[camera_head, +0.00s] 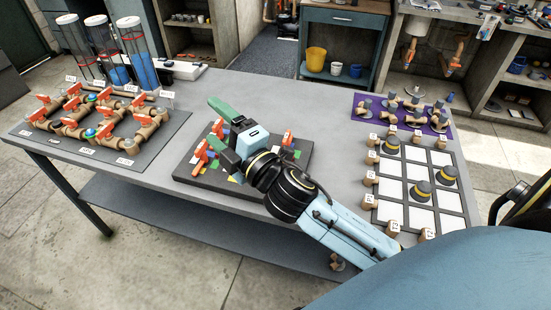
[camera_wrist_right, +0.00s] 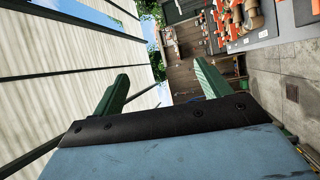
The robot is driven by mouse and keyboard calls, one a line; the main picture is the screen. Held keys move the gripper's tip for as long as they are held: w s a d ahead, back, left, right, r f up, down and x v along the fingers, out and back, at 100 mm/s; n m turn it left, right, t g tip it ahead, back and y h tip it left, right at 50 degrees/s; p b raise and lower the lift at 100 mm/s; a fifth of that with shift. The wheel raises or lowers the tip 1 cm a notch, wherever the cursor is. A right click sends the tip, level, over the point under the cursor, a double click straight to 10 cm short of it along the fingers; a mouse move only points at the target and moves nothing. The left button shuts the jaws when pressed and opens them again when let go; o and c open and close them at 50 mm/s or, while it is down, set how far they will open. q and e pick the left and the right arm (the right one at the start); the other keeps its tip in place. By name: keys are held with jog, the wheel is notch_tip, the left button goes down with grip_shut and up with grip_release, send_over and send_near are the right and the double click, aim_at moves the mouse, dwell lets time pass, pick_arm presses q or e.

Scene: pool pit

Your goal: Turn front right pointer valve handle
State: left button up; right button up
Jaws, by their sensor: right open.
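Red-orange pointer valve handles stand on a dark square board with coloured patches (camera_head: 184,176) at the middle of the table. A left handle (camera_head: 200,158) and a back right handle (camera_head: 288,138) show; the front right part of the board is hidden behind my right gripper and wrist. My right gripper (camera_head: 221,132) is above the board in the head view, its green fingers apart and empty. In the right wrist view the open fingers (camera_wrist_right: 160,88) point away from the board, with nothing between them. My left gripper is not in view.
A pipe assembly with red handles (camera_head: 95,118) and upright clear tubes stand at the table's left. A purple mat (camera_head: 440,128) and a white-square grid board (camera_head: 425,215) with knobs are at the right.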

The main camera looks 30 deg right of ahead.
jog(key=a+r+n+g+y, duration=0.2)
jog(key=a+r+n+y, duration=0.45)
jog(key=n+y, duration=0.55)
jog(key=s+a+f+n+g+y, duration=0.25)
jog(key=a+n+g, duration=0.35)
jog(key=n+g, duration=1.05)
jog(key=w+d+f+n+h, duration=0.1)
jog(key=d+f+n+h, duration=0.7)
jog(key=n, duration=0.4)
jog(key=w+d+n+g+h, duration=0.1)
jog(key=w+d+n+h, duration=0.2)
jog(key=d+h, duration=1.15)
jog(key=d+f+y, duration=0.1)
jog(key=f, duration=0.3)
jog(key=d+f+y, duration=0.1)
jog(key=f, duration=0.4)
jog(key=d+f+y+p, duration=0.1)
jog(key=f, duration=0.3)
jog(key=shift+s+d+f+m+y, duration=0.25)
jog(key=shift+f+y, duration=0.05)
jog(key=shift+y, duration=0.1)
jog(key=shift+c, duration=0.5)
